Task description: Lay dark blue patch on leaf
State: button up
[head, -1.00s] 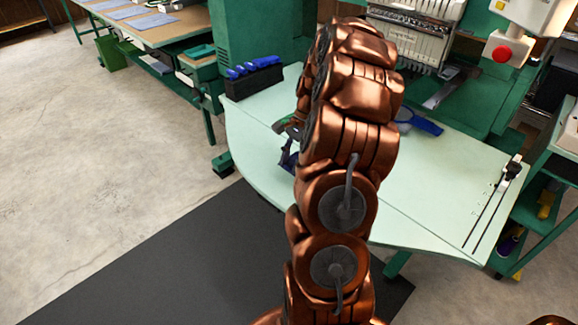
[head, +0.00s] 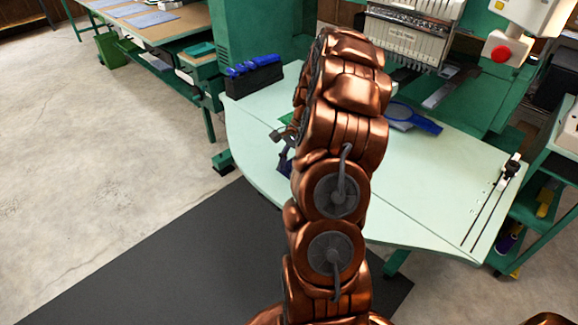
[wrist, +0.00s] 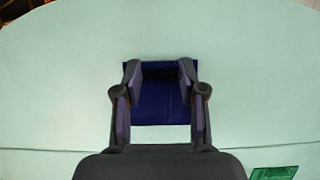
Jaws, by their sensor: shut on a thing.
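The dark blue patch (wrist: 160,108) shows in the wrist view as a flat square between the fingers of my gripper (wrist: 160,72). The gripper is shut on it. The pale green tabletop (wrist: 60,80) lies behind and below the patch; I cannot tell whether the patch touches it. In the head view my arm hides most of the gripper; a dark bluish bit (head: 284,161) shows left of the arm over the tabletop (head: 252,140). The leaf is not clearly marked off; a faint seam crosses the tabletop in the wrist view.
A black holder with blue-handled tools (head: 253,77) stands at the table's back left. A blue hoop-like thing (head: 415,118) lies right of my arm. A rail (head: 492,200) lies at the right. A green piece (wrist: 274,172) shows at the wrist view's lower right. The tabletop's front left is clear.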

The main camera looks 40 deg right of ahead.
jog(key=o, duration=0.7)
jog(key=shift+o, duration=0.2)
jog(key=shift+r, duration=0.1)
jog(key=b+v, duration=0.1)
jog(key=v, duration=1.1)
jog(key=shift+r, duration=0.1)
